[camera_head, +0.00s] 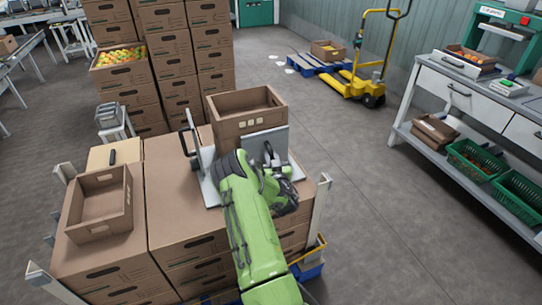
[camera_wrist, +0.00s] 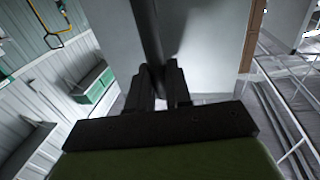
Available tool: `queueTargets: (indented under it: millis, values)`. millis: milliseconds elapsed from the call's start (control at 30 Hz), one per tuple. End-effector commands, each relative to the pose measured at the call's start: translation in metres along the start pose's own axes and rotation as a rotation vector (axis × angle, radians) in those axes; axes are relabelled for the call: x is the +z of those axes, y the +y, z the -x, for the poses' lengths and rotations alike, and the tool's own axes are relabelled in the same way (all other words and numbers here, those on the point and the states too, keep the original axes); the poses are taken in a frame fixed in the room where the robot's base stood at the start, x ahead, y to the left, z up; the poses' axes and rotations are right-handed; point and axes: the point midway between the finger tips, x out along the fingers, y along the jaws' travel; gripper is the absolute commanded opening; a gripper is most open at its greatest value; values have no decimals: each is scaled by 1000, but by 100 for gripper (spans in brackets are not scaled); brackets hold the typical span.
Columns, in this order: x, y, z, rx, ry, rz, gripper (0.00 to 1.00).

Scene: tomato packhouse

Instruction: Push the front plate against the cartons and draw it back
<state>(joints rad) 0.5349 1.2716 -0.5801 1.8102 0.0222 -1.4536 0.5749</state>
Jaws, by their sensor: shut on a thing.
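The front plate (camera_head: 266,142) is a grey upright sheet standing at the near side of an open brown carton (camera_head: 236,123), on a pale base on top of stacked closed cartons (camera_head: 180,220). In the head view I cannot tell whether the plate touches the carton. In the wrist view the plate (camera_wrist: 205,55) fills the middle behind a dark bar handle (camera_wrist: 147,30). My gripper (camera_wrist: 163,85) is shut on this bar. In the head view my gripper (camera_head: 271,160) is at the plate's near side, partly hidden by my green arm.
A side plate with a dark handle (camera_head: 190,140) stands left of the carton. An open empty carton (camera_head: 100,205) sits at the stack's left. Tall carton stacks (camera_head: 175,60) rise behind. A yellow pallet truck (camera_head: 368,85) and a bench (camera_head: 465,95) stand right, with clear floor between.

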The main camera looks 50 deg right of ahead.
Motion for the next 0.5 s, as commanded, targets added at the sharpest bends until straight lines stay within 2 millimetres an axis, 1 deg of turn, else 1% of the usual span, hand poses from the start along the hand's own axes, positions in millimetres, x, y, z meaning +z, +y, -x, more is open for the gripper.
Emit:
queueTargets:
  millis: [33,200,233,333,367,500]
  values:
    - [0,3,1,5,-3,1,0]
    - [0,3,1,6,-3,2,0]
    - [0,3,1,6,-3,2,22]
    - [0,3,0,5,-2,2,37]
    - [0,3,0,5,-2,2,40]
    - [0,2,0,4,0,2,40]
